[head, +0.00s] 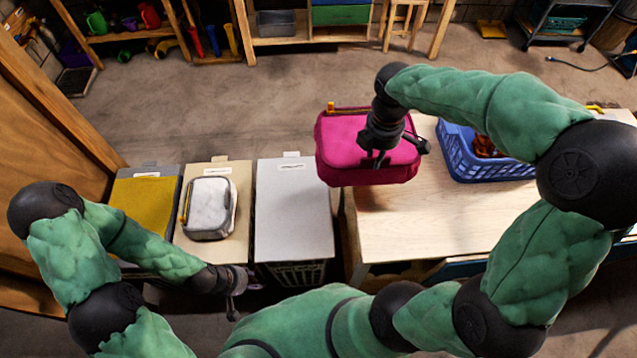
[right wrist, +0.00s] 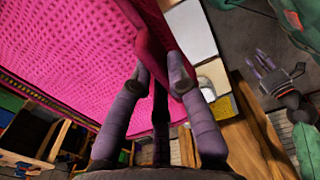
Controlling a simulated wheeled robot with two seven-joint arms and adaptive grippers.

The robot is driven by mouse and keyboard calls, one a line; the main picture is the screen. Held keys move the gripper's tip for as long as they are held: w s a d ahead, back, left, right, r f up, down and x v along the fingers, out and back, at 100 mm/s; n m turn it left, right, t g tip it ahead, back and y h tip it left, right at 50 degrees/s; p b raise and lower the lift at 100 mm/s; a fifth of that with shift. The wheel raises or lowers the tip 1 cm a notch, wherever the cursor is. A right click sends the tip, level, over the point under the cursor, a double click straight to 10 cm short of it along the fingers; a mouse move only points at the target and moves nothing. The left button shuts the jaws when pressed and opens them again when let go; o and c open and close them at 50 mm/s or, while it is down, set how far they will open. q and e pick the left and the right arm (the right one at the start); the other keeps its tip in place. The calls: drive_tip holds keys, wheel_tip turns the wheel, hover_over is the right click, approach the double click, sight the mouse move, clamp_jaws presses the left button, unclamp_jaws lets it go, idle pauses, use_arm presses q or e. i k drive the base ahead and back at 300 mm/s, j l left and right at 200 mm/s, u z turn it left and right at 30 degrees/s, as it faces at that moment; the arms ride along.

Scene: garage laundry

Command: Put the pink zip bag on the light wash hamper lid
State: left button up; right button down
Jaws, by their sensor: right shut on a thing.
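The pink zip bag (head: 338,150) hangs from my right gripper (head: 380,158), above the left end of the wooden table. In the right wrist view its pink fabric (right wrist: 75,55) fills the upper left, and my right gripper (right wrist: 158,72) is shut on a fold of it. A hamper with a plain pale lid (head: 293,215) stands left of the bag; its lid is bare apart from a small label I cannot read. My left gripper (head: 234,292) is low in front of the hampers, empty, with its fingers apart.
A tan hamper lid (head: 241,180) carries a white-grey zip bag (head: 209,208). A yellow-topped hamper (head: 143,210) is further left. A blue basket (head: 470,160) with reddish contents sits on the table (head: 440,225). Shelves line the back; the floor between is open.

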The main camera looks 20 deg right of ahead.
sight(293, 222)
drive_tip(key=k+j, duration=0.75)
drive_tip(key=j, duration=0.15)
